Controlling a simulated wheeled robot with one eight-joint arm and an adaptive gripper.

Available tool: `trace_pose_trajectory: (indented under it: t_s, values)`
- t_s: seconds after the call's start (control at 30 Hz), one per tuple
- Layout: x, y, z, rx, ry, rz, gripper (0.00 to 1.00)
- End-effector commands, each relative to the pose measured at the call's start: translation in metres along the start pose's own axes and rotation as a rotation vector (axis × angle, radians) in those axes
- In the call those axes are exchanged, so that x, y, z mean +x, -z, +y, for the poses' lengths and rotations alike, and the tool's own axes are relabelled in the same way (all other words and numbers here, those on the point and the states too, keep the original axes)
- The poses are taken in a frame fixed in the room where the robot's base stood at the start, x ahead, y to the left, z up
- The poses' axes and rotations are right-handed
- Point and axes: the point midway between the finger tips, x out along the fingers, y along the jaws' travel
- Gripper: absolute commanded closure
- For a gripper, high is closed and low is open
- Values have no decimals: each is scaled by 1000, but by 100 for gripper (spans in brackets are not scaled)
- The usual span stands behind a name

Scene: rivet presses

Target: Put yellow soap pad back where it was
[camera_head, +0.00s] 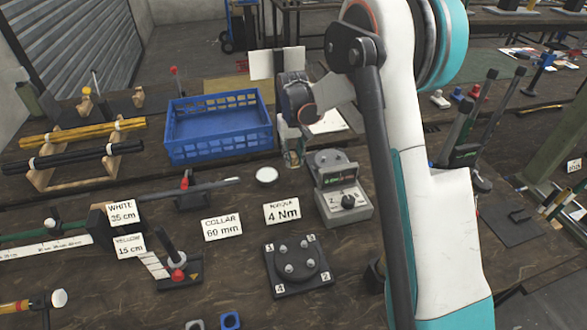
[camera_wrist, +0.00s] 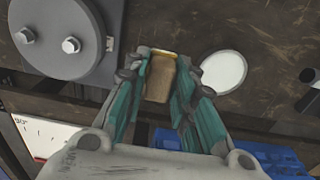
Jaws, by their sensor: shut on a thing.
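My gripper (camera_head: 292,150) is over the dark workbench, between the blue crate and the grey torque device. In the wrist view my gripper's two teal fingers (camera_wrist: 160,85) are closed on the sides of a small brownish block with a yellow edge (camera_wrist: 161,78). It appears to be the yellow soap pad, though its colour looks dull in shade. In the head view the held block is too small to make out clearly. A white round disc (camera_head: 267,175) lies on the bench just left of and nearer than my gripper; it also shows in the wrist view (camera_wrist: 223,71).
The blue crate (camera_head: 220,152) stands left of my gripper. The grey torque device (camera_head: 342,203) stands close on the right. A "4 Nm" card (camera_head: 282,211), a "COLLAR 60 mm" card (camera_head: 222,227) and a black bolt plate (camera_head: 297,266) are nearer. A rod rack (camera_head: 84,165) stands far left.

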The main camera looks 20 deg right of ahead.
Motion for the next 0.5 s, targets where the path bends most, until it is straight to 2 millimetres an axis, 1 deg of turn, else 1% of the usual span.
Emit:
trace_pose_trajectory:
  t_s: [0.13,0.33,0.4,0.5]
  values:
    - [12,0,0,0,0,0,95]
    - [41,0,0,0,0,0,95]
    - [44,0,0,0,0,0,95]
    - [43,0,0,0,0,0,95]
